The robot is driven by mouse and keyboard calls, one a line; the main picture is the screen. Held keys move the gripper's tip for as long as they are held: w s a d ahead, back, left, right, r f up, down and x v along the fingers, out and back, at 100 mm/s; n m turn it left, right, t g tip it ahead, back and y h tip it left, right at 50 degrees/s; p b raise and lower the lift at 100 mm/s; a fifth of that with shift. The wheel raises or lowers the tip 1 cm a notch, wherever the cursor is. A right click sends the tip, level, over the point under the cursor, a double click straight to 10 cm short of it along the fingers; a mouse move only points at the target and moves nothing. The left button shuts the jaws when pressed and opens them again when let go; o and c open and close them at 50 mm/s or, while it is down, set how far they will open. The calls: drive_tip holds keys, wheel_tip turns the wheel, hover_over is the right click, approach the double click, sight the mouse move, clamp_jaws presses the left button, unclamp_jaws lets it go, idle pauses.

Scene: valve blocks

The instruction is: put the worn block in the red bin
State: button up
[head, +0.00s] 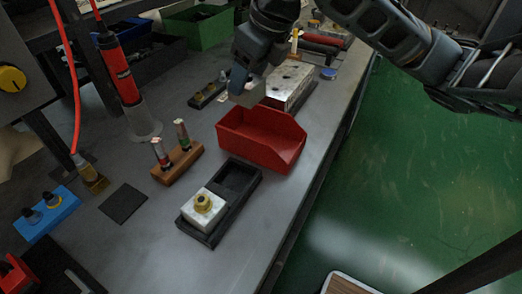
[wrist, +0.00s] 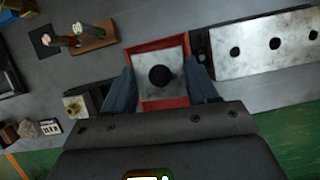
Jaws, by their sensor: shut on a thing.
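My gripper (head: 243,84) is shut on the worn block (wrist: 160,75), a scuffed pale metal block with a dark round hole in its top. In the head view the worn block (head: 248,96) shows below the fingers, partly hidden by them. The red bin (head: 262,150) is an open tray on the bench. The held block is above the bin's far end in the head view. In the wrist view the red bin (wrist: 176,42) shows around and beneath the block. The bin's floor looks empty where it shows.
A black two-pocket tray (head: 236,187) holds another pale block (head: 203,209) with a brass fitting; its other pocket is empty. A long metal block with holes (head: 289,84) stands just beyond the bin. A wooden stand (head: 178,163) with two valve parts is left of it.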

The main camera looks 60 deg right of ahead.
drive_tip(key=shift+s+a+f+n, duration=0.2)
drive_tip(key=shift+a+f+n, duration=0.05)
drive_tip(key=shift+a+n, duration=0.05)
drive_tip(key=shift+f+y+b, duration=0.3)
drive_tip(key=shift+s+f+b, duration=0.1)
drive_tip(key=shift+f+b, duration=0.4)
drive_tip(key=shift+f, duration=4.2)
drive_tip(key=shift+f, duration=0.2)
drive_tip(key=o, duration=1.1)
drive_tip(key=shift+o, duration=0.2)
drive_tip(key=shift+s+r, duration=0.1)
drive_tip(key=shift+r, duration=0.4)
drive_tip(key=p+v, duration=0.1)
drive_tip(key=v, duration=1)
drive_tip(key=shift+r, duration=0.2)
